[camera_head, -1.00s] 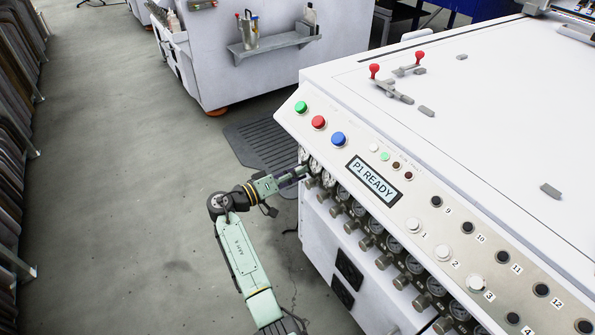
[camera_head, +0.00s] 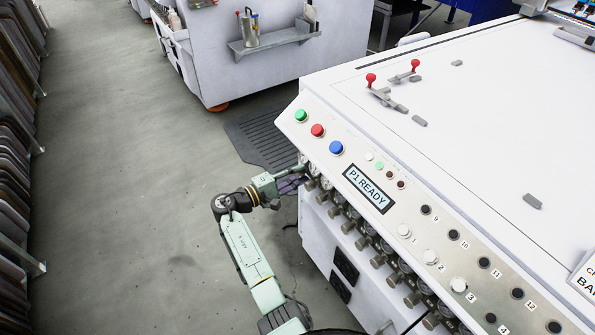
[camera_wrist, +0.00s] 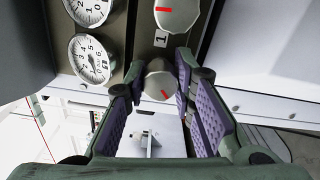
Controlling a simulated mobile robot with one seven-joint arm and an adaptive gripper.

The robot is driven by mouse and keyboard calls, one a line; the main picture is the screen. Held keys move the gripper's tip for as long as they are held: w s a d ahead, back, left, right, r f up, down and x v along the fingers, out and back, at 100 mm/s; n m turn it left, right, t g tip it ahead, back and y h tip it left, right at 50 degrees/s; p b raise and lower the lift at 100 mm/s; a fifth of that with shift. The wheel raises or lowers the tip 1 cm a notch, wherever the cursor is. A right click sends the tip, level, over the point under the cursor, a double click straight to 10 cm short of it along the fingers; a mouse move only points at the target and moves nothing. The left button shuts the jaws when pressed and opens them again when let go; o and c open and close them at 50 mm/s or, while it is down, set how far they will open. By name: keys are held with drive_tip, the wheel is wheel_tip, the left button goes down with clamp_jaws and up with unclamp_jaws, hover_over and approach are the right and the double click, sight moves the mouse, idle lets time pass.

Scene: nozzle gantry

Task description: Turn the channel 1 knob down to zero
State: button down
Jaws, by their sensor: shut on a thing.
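A row of metal knobs with gauges runs along the front of the white machine; one knob (camera_head: 347,227) shows in the head view. My gripper (camera_head: 302,178) is at the far end of this row. In the wrist view, a grey knob (camera_wrist: 159,83) with a slanted red mark sits between the purple pads of my gripper (camera_wrist: 160,92), which is shut on it. A plate marked "1" (camera_wrist: 161,39) lies just above this knob. A second knob (camera_wrist: 177,14) with a level red mark is above the plate. The held knob's sides are partly hidden by the fingers.
Two gauges (camera_wrist: 90,58) lie left of the knobs in the wrist view. Green, red and blue buttons (camera_head: 317,130) and a "P1 READY" display (camera_head: 368,188) are above the row. Open floor (camera_head: 130,200) lies left of the machine.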

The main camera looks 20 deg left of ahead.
drive_tip(key=shift+n+p, duration=0.3)
drive_tip(key=shift+n, duration=0.3)
drive_tip(key=c, duration=1.6)
unclamp_jaws()
drive_tip(key=v, duration=1.2)
drive_tip(key=shift+a, duration=0.15)
